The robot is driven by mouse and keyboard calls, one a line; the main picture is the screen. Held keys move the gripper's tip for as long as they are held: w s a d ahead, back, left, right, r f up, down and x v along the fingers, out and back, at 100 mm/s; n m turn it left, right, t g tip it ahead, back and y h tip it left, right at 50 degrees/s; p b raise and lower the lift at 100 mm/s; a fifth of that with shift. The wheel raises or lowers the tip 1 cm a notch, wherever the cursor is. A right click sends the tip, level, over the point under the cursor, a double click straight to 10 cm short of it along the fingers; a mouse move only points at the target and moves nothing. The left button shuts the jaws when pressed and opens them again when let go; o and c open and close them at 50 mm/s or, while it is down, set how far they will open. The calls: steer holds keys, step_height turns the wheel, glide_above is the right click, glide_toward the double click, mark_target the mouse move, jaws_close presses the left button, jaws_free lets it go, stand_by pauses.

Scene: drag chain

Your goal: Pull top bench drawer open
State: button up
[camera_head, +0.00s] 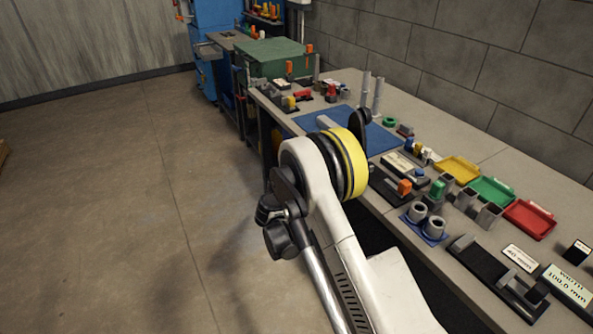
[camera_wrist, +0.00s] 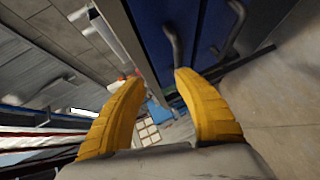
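Blue drawer fronts fill the top middle of the wrist view, turned sideways, with the bench edge to their left. The front nearest that edge (camera_wrist: 150,28) appears to be the top drawer. Its grey bar handle (camera_wrist: 173,45) reaches down close to my right fingertip; I cannot tell if they touch. A second handle (camera_wrist: 233,30) is on the front to the right. My gripper (camera_wrist: 158,78) has its two yellow fingers spread, with nothing held between them. In the head view my arm hides the gripper and most of the bench front.
The workbench top (camera_head: 345,85) carries a blue mat (camera_head: 315,122), a yellow tray (camera_head: 458,170), a green tray (camera_head: 490,191), a red tray (camera_head: 529,219) and several small parts. A green case (camera_head: 272,57) stands at the far end. The floor (camera_head: 120,200) left of the bench is clear.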

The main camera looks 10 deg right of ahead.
steer(key=shift+n+t, duration=0.5)
steer(key=w+d+f+b, duration=0.1)
steer(key=w+f, duration=0.1)
steer(key=w, duration=0.1)
steer(key=w+d+f+b, duration=0.1)
steer(key=w, duration=0.1)
steer(key=w+f+b, duration=0.1)
steer(key=w+f, duration=0.1)
steer(key=w, duration=0.1)
steer(key=shift+w+d+f+b, duration=0.3)
steer(key=shift+d+f+b, duration=0.05)
steer(key=shift+d, duration=0.05)
steer(key=shift+w+d, duration=0.2)
steer(key=shift+w, duration=0.25)
jaws_close()
